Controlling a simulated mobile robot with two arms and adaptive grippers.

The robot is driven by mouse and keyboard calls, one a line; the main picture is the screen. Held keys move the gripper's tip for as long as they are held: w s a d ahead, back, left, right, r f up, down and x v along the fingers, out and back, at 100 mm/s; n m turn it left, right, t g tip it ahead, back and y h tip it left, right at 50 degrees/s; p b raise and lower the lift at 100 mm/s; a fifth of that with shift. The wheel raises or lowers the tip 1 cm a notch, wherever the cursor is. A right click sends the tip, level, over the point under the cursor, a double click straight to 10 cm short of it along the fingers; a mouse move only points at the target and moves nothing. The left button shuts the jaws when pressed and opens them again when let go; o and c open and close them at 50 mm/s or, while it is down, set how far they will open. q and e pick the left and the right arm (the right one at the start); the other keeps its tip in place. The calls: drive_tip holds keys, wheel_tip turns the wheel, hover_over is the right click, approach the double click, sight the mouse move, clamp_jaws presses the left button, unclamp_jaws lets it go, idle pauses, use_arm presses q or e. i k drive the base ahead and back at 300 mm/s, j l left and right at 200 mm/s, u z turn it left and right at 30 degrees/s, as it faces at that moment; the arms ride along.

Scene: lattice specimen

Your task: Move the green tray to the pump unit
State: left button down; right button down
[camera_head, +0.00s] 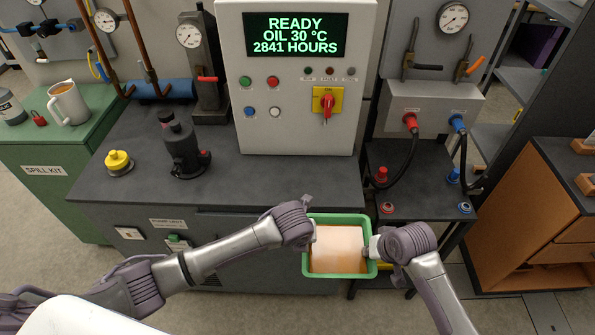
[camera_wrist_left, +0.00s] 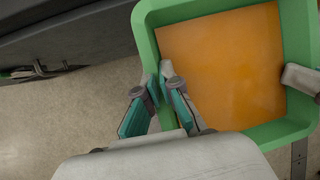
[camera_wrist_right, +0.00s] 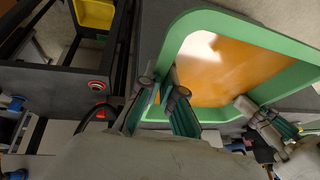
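The green tray (camera_head: 340,274) holds a flat orange liquid with a pale glare on it. It hangs in front of the dark bench of the pump unit (camera_head: 235,185), its far edge close to the bench's front right corner in the head view. My left gripper (camera_head: 313,232) is shut on the tray's left rim; the left wrist view shows its fingers (camera_wrist_left: 160,80) pinching the green wall. My right gripper (camera_head: 373,246) is shut on the right rim, and its fingers (camera_wrist_right: 163,88) straddle the wall in the right wrist view. The tray looks roughly level.
A wooden cabinet (camera_head: 550,210) stands far right. The bench's front right top is clear.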

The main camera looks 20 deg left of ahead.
sight(299, 180)
drive_tip(key=i+j, duration=0.75)
drive_tip(key=j, duration=0.1)
